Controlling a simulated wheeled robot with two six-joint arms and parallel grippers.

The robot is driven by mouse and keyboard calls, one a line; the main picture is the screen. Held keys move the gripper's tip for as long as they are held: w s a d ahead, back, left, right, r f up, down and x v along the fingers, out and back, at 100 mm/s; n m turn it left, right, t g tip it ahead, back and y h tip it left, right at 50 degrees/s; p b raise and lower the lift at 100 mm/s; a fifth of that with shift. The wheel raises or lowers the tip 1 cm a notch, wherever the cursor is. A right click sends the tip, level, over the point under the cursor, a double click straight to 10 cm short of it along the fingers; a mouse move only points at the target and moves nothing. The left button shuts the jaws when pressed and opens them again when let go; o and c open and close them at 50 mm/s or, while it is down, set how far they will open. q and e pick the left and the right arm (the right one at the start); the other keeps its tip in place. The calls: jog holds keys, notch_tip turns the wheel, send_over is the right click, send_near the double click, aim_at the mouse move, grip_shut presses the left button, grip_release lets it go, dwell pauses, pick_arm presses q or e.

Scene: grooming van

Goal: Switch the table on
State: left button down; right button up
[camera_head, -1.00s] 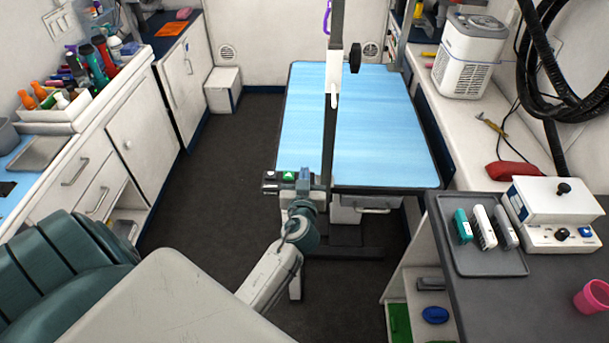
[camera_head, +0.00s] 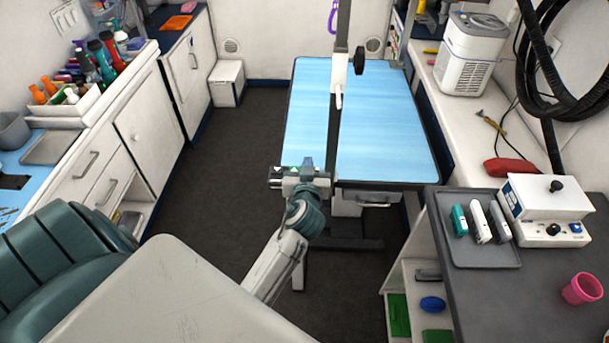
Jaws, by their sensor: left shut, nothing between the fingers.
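The grooming table (camera_head: 390,120) has a light blue top and stands at the middle back with a post in front of it. My left gripper (camera_head: 305,166) is shut and empty, at the right end of the box. Its wrist hides part of the box and the table corner. I cannot tell whether the fingertips touch a button. My right gripper is not in view.
A drawer (camera_head: 358,201) hangs under the table's near edge. A grey counter (camera_head: 545,290) with a tray of clippers (camera_head: 484,258) and a pink cup (camera_head: 582,289) is at the right. Cabinets (camera_head: 140,125) line the left. The floor (camera_head: 235,140) between is clear.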

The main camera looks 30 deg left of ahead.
pick_arm(q)
jog(key=v, duration=0.3)
jog(key=r+b+v, duration=0.1)
jog(key=v, duration=0.1)
jog(key=shift+s+d+r, duration=0.15)
jog(key=shift+d+r, duration=0.05)
jog(key=shift+r, duration=0.05)
